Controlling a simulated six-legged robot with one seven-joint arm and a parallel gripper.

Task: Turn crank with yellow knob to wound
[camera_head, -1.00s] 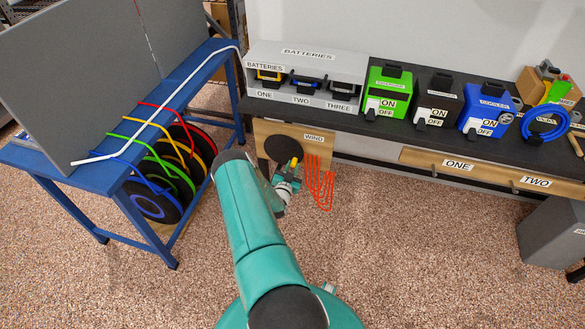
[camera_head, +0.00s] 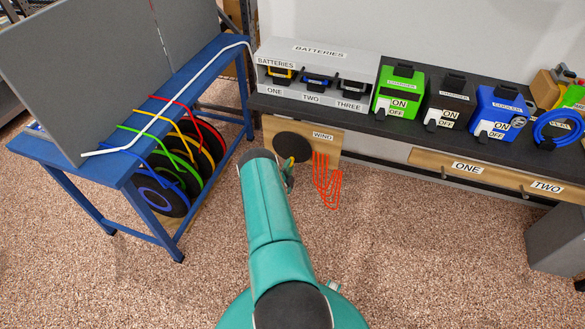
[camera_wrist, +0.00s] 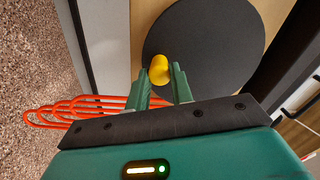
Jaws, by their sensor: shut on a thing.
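The crank is a round black disc (camera_head: 292,146) on an upright wooden panel labelled WIND, below the bench top. In the wrist view the disc (camera_wrist: 205,38) fills the upper middle. Its yellow knob (camera_wrist: 159,67) sits near the disc's lower left edge there. My gripper (camera_wrist: 162,78) has one finger on each side of the knob and is shut on it.
An orange cable (camera_head: 325,180) hangs just right of the disc, close to my gripper. A blue rack (camera_head: 150,187) with coloured reels stands to the left. Chargers and a battery box (camera_head: 318,67) stand on the bench. The speckled floor in front is clear.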

